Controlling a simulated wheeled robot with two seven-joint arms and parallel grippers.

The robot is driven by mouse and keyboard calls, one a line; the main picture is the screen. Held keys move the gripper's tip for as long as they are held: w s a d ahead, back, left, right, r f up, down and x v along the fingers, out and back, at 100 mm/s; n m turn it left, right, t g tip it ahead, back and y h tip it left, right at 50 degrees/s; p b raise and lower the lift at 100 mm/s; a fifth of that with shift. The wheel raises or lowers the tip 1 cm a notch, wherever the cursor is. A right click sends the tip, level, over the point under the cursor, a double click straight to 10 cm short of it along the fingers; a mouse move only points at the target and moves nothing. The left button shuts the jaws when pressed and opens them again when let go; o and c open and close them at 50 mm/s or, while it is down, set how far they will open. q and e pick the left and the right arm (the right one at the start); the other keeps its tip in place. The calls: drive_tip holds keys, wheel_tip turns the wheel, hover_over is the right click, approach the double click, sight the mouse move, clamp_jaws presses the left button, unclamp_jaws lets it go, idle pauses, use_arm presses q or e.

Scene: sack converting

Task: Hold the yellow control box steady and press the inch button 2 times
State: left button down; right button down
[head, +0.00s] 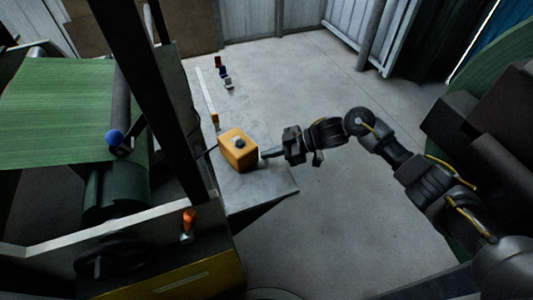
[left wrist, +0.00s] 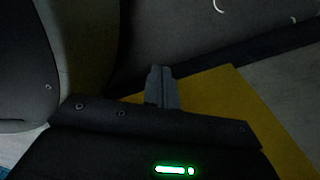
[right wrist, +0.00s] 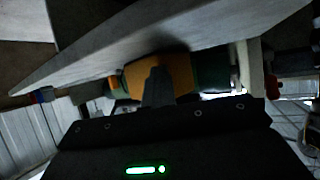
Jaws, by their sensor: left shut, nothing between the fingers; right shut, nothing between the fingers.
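The yellow control box (head: 229,154) stands on a grey shelf (head: 262,186) in the head view, with a dark round button (head: 239,143) on its upper face. Which button this is, I cannot read. My right gripper (head: 266,154) is shut and empty, its tips just right of the box; contact cannot be told. In the right wrist view the shut fingers (right wrist: 157,87) overlap a yellow-orange body (right wrist: 180,72), seemingly the box. My left gripper (left wrist: 161,87) shows only in the left wrist view, shut and empty in front of a yellow surface (left wrist: 220,105), away from the box.
A machine with a green web (head: 60,110) and dark uprights fills the left. The grey floor (head: 345,215) on the right is open.

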drive_tip(key=c, duration=2.1)
unclamp_jaws()
drive_tip(key=shift+c, duration=0.2)
drive_tip(key=o, duration=1.5)
drive_tip(key=shift+o, duration=0.2)
